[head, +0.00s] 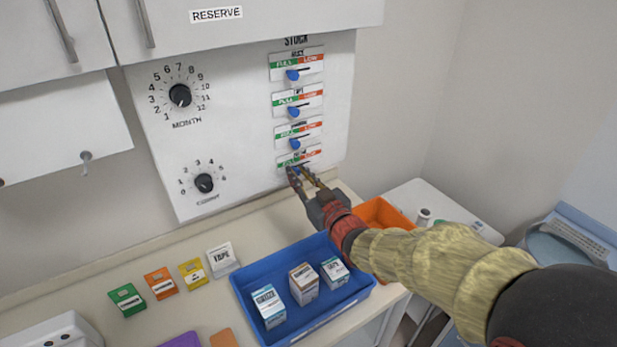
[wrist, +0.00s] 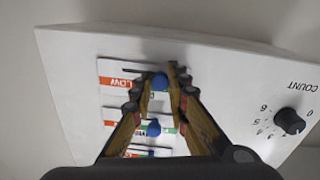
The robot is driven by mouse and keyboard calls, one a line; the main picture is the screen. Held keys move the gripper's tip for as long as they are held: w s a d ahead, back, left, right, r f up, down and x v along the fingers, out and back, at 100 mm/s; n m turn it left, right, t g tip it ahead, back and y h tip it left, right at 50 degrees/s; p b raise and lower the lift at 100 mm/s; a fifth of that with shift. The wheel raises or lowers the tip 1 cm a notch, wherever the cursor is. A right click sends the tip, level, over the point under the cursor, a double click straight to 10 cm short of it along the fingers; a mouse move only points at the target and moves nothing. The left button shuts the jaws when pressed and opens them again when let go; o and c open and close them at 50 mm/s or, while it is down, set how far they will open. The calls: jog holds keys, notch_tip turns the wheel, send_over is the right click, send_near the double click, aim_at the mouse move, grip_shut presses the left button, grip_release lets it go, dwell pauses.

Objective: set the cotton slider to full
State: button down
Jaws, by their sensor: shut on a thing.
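The cotton slider is the lowest of the sliders on the white stock panel (head: 238,120); its strip (head: 313,153) has green FULL at left and red LOW at right, and its name is too small to read. My gripper (head: 297,170) is at this slider, with the fingers covering most of it in the head view. In the wrist view the fingers (wrist: 160,80) are shut on its blue knob (wrist: 160,83). Turned over there, the strip has red LOW at left; dark slot shows left of the knob, toward LOW. The green end is mostly hidden by a finger.
Three more sliders with blue knobs (head: 292,75) sit above. Month (head: 180,95) and count (head: 204,183) dials are to the left. Below, a blue tray (head: 240,291) holds three boxes, with an orange bin (head: 378,211) beside it. Cards lie on the counter.

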jog(key=shift+s+a, duration=0.1)
jog(key=c, duration=1.7)
grip_release()
jog(key=shift+a, duration=0.15)
jog(key=v, duration=1.2)
jog(key=shift+f, duration=0.1)
jog(key=shift+f, duration=0.1)
